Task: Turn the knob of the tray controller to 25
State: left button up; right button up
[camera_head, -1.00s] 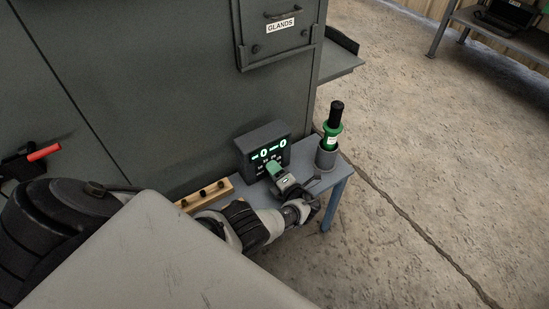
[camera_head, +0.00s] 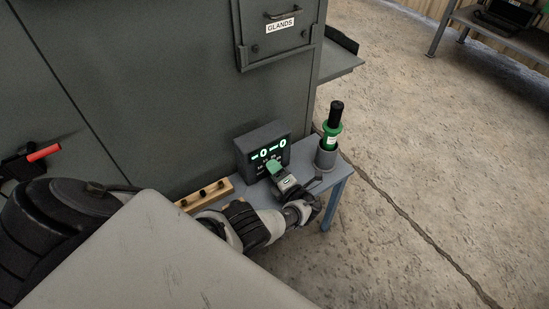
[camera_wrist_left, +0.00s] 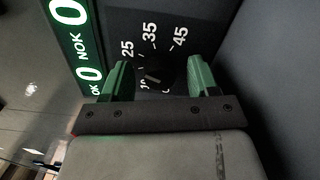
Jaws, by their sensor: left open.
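The tray controller (camera_head: 262,148) is a dark box with a lit green display, standing at the back of the small blue-grey table. In the left wrist view its face (camera_wrist_left: 205,30) shows a dial marked 25, 35 and 45, with other marks partly hidden. The dark knob (camera_wrist_left: 153,73) sits between the green fingers of my left gripper (camera_wrist_left: 157,80). The fingers are apart, with a gap visible on the knob's right side. In the head view my left gripper (camera_head: 273,171) is in front of the controller's lower face. My right gripper is not in view.
A green and black tool stands in a grey cup (camera_head: 326,156) right of the controller. A wooden rack (camera_head: 206,194) lies to its left. The grey cabinet (camera_head: 180,90) rises behind the table (camera_head: 333,176). Open floor lies to the right.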

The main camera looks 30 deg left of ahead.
pick_arm(q)
jog(key=p+v, duration=0.1)
jog(key=v, duration=0.8)
jog(key=shift+d, duration=0.1)
jog(key=shift+s+d, duration=0.2)
jog(key=shift+d, duration=0.35)
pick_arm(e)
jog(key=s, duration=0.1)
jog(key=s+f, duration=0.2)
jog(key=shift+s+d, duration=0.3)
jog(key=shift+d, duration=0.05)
